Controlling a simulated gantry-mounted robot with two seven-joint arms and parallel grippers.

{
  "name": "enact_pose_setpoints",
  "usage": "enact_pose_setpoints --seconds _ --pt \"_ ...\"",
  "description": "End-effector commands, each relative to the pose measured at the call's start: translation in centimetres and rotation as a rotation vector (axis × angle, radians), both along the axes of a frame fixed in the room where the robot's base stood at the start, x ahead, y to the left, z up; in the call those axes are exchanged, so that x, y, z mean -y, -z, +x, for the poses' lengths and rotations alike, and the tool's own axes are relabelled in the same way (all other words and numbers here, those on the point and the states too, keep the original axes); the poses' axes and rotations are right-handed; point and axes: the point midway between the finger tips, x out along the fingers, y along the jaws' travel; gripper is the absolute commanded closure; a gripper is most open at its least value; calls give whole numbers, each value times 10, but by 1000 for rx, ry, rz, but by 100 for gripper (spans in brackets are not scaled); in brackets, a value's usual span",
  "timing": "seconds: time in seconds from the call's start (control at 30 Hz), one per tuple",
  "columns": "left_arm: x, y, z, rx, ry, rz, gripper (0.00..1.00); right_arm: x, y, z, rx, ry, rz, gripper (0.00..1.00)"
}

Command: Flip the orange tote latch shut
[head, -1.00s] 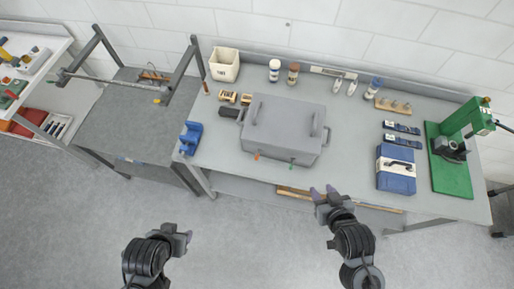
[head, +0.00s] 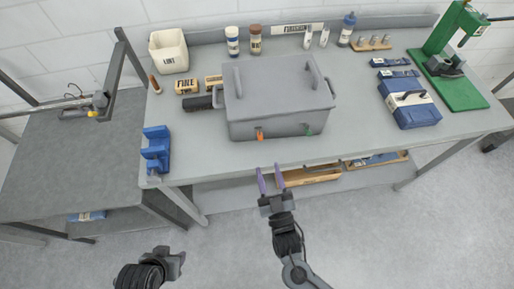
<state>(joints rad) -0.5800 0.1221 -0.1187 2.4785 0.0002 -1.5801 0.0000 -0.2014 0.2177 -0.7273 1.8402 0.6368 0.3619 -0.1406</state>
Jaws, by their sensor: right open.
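The grey tote (head: 270,104) with a lid and two handles stands on the workbench in the head view. An orange latch (head: 260,135) sits low on its front face, left of a green latch (head: 308,130). Whether the orange latch is flipped up or down is too small to tell. My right gripper (head: 270,180) is open and empty in front of the bench edge, below the orange latch and apart from it, its purple fingers pointing toward the bench. My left gripper (head: 176,262) is at the bottom, away from the bench; its fingers are not clear.
A blue vise-like block (head: 156,150) sits at the bench's left front corner. A blue case (head: 412,108) and a green press (head: 452,60) stand at the right. Wooden trays (head: 310,176) lie on the lower shelf. The bench front between block and case is mostly clear.

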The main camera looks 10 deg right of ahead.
Motion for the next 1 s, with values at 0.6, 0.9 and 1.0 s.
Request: enact_pose_setpoints --seconds 0.6,0.9,1.0 --pt "2 21 0 2 -1 -5 53 -7 -11 55 35 -3 -1 58" --pt "-1 21 0 3 4 4 53 -12 -26 94 33 -3 -1 58" --pt "-1 21 0 3 4 4 53 -13 -29 102 32 -4 -2 58"
